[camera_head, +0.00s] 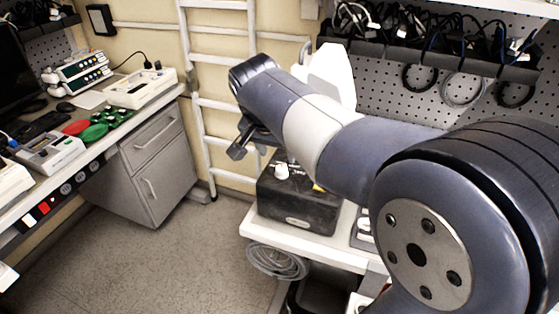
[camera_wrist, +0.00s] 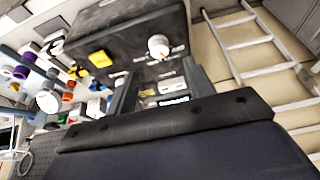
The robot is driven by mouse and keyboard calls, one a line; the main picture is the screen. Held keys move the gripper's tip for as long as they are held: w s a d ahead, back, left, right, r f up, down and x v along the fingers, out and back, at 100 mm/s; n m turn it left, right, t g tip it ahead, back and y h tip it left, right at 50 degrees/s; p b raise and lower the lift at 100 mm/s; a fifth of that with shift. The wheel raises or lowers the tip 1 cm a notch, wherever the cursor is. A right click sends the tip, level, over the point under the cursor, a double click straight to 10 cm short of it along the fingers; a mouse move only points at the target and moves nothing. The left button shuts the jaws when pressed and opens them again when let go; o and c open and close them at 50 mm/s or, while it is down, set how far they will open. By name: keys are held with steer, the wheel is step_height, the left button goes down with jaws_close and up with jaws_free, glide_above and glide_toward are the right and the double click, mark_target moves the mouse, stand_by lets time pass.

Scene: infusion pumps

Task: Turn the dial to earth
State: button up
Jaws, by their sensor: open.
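A black box (camera_head: 297,203) stands on a white cart top below and behind my arm in the head view. A white dial (camera_head: 281,171) sits on its upper face. In the wrist view the dial (camera_wrist: 158,47) shows on the dark box (camera_wrist: 125,28), just beyond the gap between my fingers. My gripper (camera_wrist: 160,88) is open and empty, with a finger on either side of the gap, apart from the dial. In the head view my gripper (camera_head: 243,143) is above and left of the dial. The markings around the dial are too small to read.
The cart's white top (camera_head: 258,227) carries the box, with a coiled cable (camera_head: 277,262) below. A white ladder (camera_head: 222,104) stands behind. A yellow part (camera_wrist: 101,58) is beside the dial in the wrist view. A bench with devices (camera_head: 150,88) is at left; the floor between is clear.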

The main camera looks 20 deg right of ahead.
mark_target(282, 168)
steer(key=v, duration=0.3)
steer(key=shift+s+a+r, duration=0.1)
steer(key=shift+r, duration=0.3)
steer(key=x, duration=1.1)
steer(key=shift+s+f, duration=0.1)
